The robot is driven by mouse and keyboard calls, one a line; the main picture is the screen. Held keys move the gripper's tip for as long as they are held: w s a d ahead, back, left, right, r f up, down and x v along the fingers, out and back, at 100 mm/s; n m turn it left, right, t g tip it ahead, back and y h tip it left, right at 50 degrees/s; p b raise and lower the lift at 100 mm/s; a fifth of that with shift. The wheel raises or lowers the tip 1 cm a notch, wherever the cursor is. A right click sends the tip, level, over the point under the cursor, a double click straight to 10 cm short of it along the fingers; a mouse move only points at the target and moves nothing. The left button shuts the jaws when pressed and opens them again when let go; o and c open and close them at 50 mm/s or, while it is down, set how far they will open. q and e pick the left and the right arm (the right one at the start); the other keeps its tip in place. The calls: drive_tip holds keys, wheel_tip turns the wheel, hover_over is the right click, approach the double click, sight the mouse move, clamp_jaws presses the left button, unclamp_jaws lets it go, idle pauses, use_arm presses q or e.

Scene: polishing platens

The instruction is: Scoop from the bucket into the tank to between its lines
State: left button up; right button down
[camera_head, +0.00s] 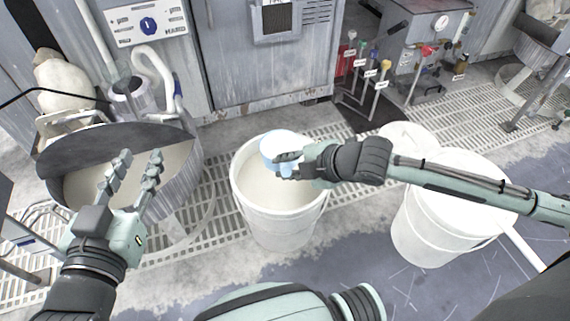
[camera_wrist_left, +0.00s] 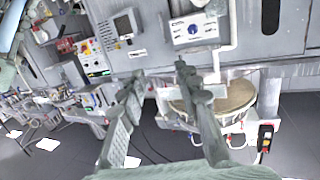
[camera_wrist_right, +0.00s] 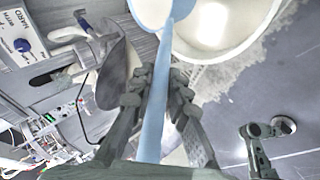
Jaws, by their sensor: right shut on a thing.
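The white bucket (camera_head: 278,228) stands on the floor in the middle of the head view, with pale liquid inside. My right gripper (camera_head: 287,162) is shut on the light-blue scoop (camera_head: 279,147), whose cup is over the far part of the bucket's mouth. In the right wrist view the scoop's blue handle (camera_wrist_right: 153,125) runs between the fingers. What the cup holds is unclear. The round grey tank (camera_head: 186,180) stands left of the bucket, partly covered by a dark lid and holding pale liquid. I cannot make out its lines. My left gripper (camera_head: 140,165) is open and empty in front of the tank.
A white lidded bucket (camera_head: 425,235) stands at the right, below my right arm. Grey cabinets (camera_head: 265,75) line the back. A rack of coloured-handled valves (camera_head: 365,75) stands at the back right. Floor grating (camera_head: 335,150) runs behind the buckets.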

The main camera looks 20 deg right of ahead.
drive_tip(key=shift+w+r, duration=0.1)
drive_tip(key=shift+r, duration=0.3)
drive_tip(key=shift+r+p, duration=0.15)
drive_tip(key=shift+p, duration=0.3)
drive_tip(key=shift+r, duration=0.1)
drive_tip(key=shift+r+p, duration=0.15)
drive_tip(key=shift+p, duration=0.15)
drive_tip(key=shift+r, duration=0.2)
drive_tip(key=shift+r+p, duration=0.2)
drive_tip(key=shift+p, duration=0.3)
drive_tip(key=shift+r, duration=0.15)
drive_tip(key=shift+r+p, duration=0.15)
drive_tip(key=shift+p, duration=0.2)
drive_tip(key=shift+r, duration=0.1)
drive_tip(key=shift+r+p, duration=0.15)
drive_tip(key=shift+p, duration=0.15)
use_arm(q)
drive_tip(key=s+a+f+n+g+y, duration=0.1)
drive_tip(key=s+a+f+g+y, duration=0.4)
drive_tip(key=s+a+f+g, duration=0.5)
drive_tip(key=shift+s+a+f+n+y, duration=0.15)
drive_tip(key=shift+a+f+n+y, duration=0.2)
drive_tip(key=shift+a+f, duration=1.55)
